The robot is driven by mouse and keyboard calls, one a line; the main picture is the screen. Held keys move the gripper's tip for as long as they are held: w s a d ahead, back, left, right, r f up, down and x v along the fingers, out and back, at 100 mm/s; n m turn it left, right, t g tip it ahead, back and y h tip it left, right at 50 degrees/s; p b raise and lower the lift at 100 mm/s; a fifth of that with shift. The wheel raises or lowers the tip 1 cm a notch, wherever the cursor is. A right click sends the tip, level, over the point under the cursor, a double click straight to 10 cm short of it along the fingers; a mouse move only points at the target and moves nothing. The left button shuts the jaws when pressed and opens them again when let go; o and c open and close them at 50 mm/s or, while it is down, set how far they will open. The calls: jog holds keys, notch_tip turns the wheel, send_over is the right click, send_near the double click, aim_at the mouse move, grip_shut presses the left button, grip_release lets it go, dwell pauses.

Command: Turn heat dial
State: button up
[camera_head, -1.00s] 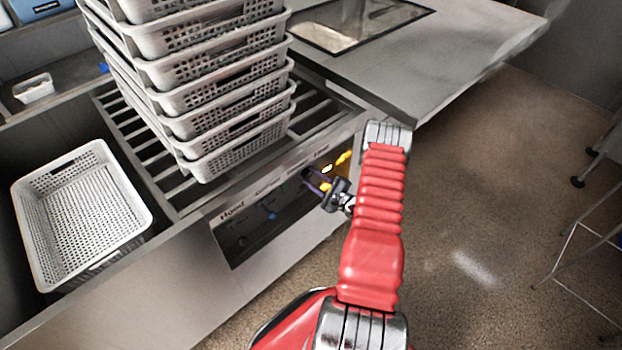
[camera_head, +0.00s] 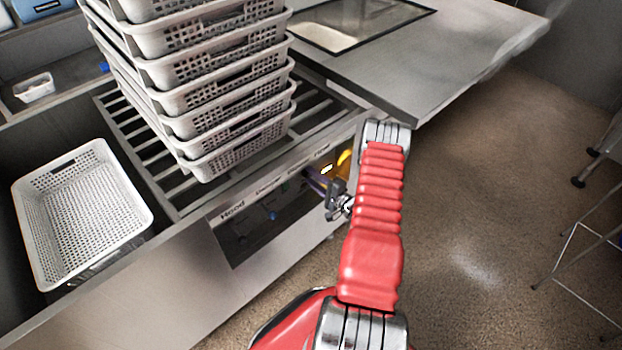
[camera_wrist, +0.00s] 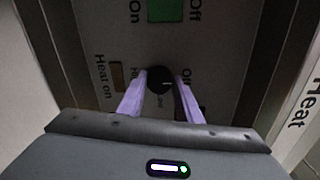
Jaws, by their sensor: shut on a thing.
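The heat dial (camera_wrist: 159,80) is a small round black knob with a pale pointer mark, on a dark control panel, in the middle of the wrist view. My gripper (camera_wrist: 160,97) has its two pale purple fingers on either side of the dial, shut on it. In the head view my gripper (camera_head: 318,183) is at the right end of the control panel (camera_head: 255,230), on the front of the counter. There the dial is hidden behind the gripper and arm.
A green switch (camera_wrist: 173,10) marked On and Off and a "Heat on" lamp (camera_wrist: 117,76) are near the dial. A stack of white perforated baskets (camera_head: 225,95) stands on the slatted rack above. Another basket (camera_head: 80,215) sits at left.

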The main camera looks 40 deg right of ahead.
jog(key=shift+a+f, duration=0.15)
jog(key=shift+a, duration=0.1)
jog(key=o, duration=1)
jog(key=shift+d, duration=0.1)
jog(key=shift+o, duration=0.2)
jog(key=shift+s+d, duration=0.1)
jog(key=s, duration=1.3)
jog(key=shift+s+r, duration=0.25)
jog(key=shift+r, duration=0.2)
jog(key=shift+d, duration=0.1)
